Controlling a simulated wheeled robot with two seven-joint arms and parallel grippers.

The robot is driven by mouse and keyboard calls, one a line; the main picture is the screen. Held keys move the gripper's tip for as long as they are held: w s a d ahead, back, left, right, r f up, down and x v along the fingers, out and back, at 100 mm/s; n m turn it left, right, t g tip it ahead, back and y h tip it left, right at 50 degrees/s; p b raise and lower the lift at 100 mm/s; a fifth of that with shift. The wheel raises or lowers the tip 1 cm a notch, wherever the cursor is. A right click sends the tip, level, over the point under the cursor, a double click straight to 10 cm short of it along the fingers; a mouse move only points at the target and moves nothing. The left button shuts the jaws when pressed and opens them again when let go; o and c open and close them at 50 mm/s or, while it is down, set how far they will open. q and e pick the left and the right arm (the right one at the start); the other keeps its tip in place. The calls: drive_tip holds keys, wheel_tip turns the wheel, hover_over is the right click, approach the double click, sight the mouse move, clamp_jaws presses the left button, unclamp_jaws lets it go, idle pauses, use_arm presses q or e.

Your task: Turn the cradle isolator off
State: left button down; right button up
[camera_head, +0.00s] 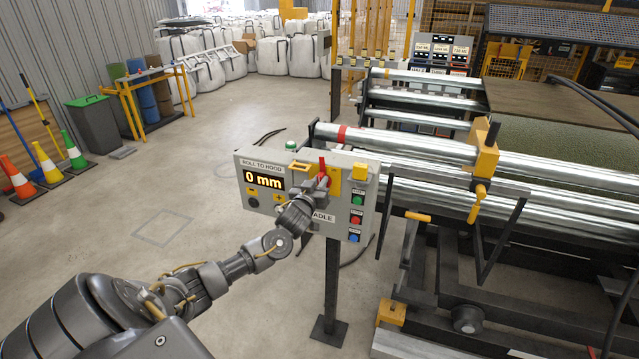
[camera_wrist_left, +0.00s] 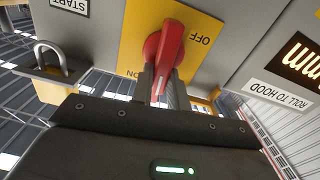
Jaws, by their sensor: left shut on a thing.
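The cradle isolator is a red rotary handle (camera_head: 323,170) on a yellow plate (camera_head: 335,175), on the upper part of a grey control box (camera_head: 345,215). In the left wrist view the red handle (camera_wrist_left: 171,45) and the yellow plate (camera_wrist_left: 205,22) appear close up, with OFF at upper right and ON at lower left. The handle lies between these labels, roughly upright in that view. My left gripper (camera_head: 314,190) is at the box front. Its fingers (camera_wrist_left: 160,88) are shut on the handle, one on each side. My right gripper is not in view.
The box stands on a dark post (camera_head: 332,270). Its display (camera_head: 264,181) reads 0 mm. Coloured push buttons (camera_head: 356,200) line its right side. A padlock (camera_wrist_left: 50,58) hangs beside the plate. Machine rollers (camera_head: 420,150) are close on the right. Floor is open on the left.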

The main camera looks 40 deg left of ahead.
use_arm(q)
drive_tip(key=n+p, duration=0.1)
drive_tip(key=n, duration=0.4)
drive_tip(key=a+f+n+p, duration=0.1)
drive_tip(key=n, duration=0.5)
drive_tip(key=f+n+p, duration=0.1)
drive_tip(key=n, duration=0.4)
drive_tip(key=shift+s+a+n, duration=0.3)
drive_tip(key=shift+p, duration=0.3)
drive_tip(key=c, duration=1.4)
unclamp_jaws()
drive_tip(key=shift+o, duration=0.2)
